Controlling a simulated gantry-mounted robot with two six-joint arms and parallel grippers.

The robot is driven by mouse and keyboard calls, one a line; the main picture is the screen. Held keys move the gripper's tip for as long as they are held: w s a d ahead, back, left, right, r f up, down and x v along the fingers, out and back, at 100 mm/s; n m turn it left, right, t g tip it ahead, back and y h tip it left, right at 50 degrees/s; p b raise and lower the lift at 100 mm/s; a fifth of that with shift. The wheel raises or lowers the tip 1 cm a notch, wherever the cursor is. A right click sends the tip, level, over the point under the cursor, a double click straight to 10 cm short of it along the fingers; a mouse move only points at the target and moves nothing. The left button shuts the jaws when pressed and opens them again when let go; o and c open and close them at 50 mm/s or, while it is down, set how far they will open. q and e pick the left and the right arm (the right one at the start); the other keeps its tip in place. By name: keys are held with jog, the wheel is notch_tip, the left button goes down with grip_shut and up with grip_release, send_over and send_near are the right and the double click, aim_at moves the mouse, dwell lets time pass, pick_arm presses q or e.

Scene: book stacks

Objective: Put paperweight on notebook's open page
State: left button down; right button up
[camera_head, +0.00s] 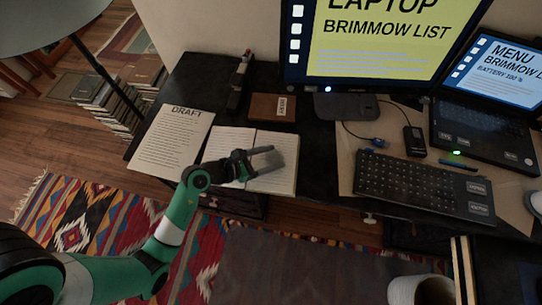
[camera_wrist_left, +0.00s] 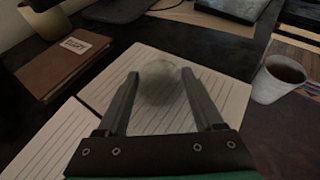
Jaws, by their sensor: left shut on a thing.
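The open notebook (camera_head: 285,180) lies on the black desk, with lined pages on both sides of its fold. My left gripper (camera_head: 262,158) reaches over its right page from the left. In the left wrist view, the gripper (camera_wrist_left: 165,92) is shut on a clear, rounded paperweight (camera_wrist_left: 160,84) between its fingers. Lined paper (camera_wrist_left: 110,85) shows behind and below it. I cannot tell whether the paperweight touches the page. In the head view the paperweight is hard to make out beside the fingers. My right gripper is not in view.
A DRAFT sheet (camera_head: 172,142) lies left of the notebook. A brown book (camera_head: 272,107) lies behind it, near a dark stapler-like object (camera_head: 240,80). The keyboard (camera_head: 410,182) is to the right. A white cup (camera_head: 420,291) stands at the lower right.

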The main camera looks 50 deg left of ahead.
pick_arm(q)
jog(key=shift+c, duration=0.2)
grip_release()
jog(key=shift+f, duration=0.1)
jog(key=shift+s+a+r, duration=0.15)
jog(key=shift+s+r, duration=0.15)
jog(key=shift+r, duration=0.1)
jog(key=p+v, duration=0.4)
jog(key=v, duration=0.6)
jog(key=shift+s, duration=0.25)
jog(key=shift+s+r, duration=0.15)
jog(key=shift+s, duration=0.25)
